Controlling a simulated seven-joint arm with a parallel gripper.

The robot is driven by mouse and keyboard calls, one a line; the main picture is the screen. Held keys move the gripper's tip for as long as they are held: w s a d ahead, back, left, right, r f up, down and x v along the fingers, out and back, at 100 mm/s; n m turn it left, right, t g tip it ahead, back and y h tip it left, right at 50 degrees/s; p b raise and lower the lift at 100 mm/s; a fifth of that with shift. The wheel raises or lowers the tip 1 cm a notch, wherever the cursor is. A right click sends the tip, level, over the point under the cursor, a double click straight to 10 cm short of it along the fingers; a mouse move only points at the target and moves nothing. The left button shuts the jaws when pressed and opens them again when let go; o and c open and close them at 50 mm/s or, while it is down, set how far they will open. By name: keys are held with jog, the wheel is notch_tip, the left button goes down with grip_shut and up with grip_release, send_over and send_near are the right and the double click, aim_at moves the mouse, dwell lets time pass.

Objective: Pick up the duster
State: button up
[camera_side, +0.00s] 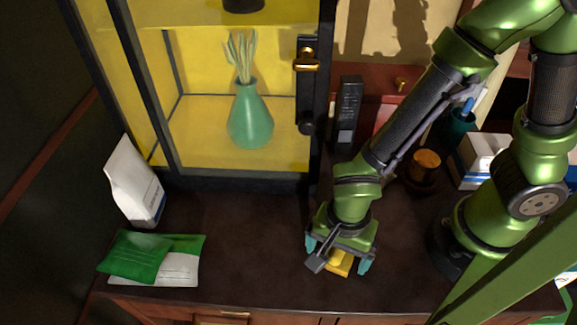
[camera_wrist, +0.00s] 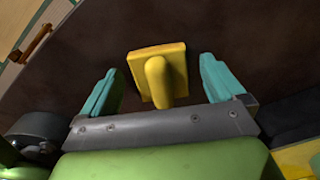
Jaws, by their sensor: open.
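The duster appears to be the yellow piece (camera_side: 341,263) on the dark counter near its front edge, partly hidden under my gripper (camera_side: 337,257). In the wrist view the duster (camera_wrist: 174,64) shows a flat, squarish yellow body with a rounded yellow handle pointing toward the camera. My gripper (camera_wrist: 160,77) is open, with one teal finger on each side of the duster. Gaps show between the duster and both fingers in the wrist view, so it is not gripped. I cannot tell exactly how far the fingertips are above the counter.
A yellow-lit cabinet with a green vase (camera_side: 250,117) stands behind. A black box (camera_side: 348,108), brown cup (camera_side: 425,165) and white box (camera_side: 482,160) stand behind my arm. The counter (camera_side: 235,240) left of my gripper is clear.

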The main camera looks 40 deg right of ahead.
jog(key=c, duration=1.2)
notch_tip(320, 180, up, 10)
jog(key=shift+r, duration=0.1)
jog(key=o, duration=0.5)
jog(key=c, duration=0.3)
jog(key=shift+c, duration=0.2)
jog(key=w+a+r+n, duration=0.1)
jog(key=w+r+n, duration=0.3)
jog(key=r+n, duration=0.3)
jog(key=w+a+r+n, duration=0.2)
jog(key=w+r+n, duration=0.3)
jog(key=r, duration=0.9)
jog(key=w+a+r+n, duration=0.2)
jog(key=w+r+n, duration=0.3)
jog(key=r+n, duration=0.4)
notch_tip(320, 180, up, 2)
jog(key=shift+r, duration=0.25)
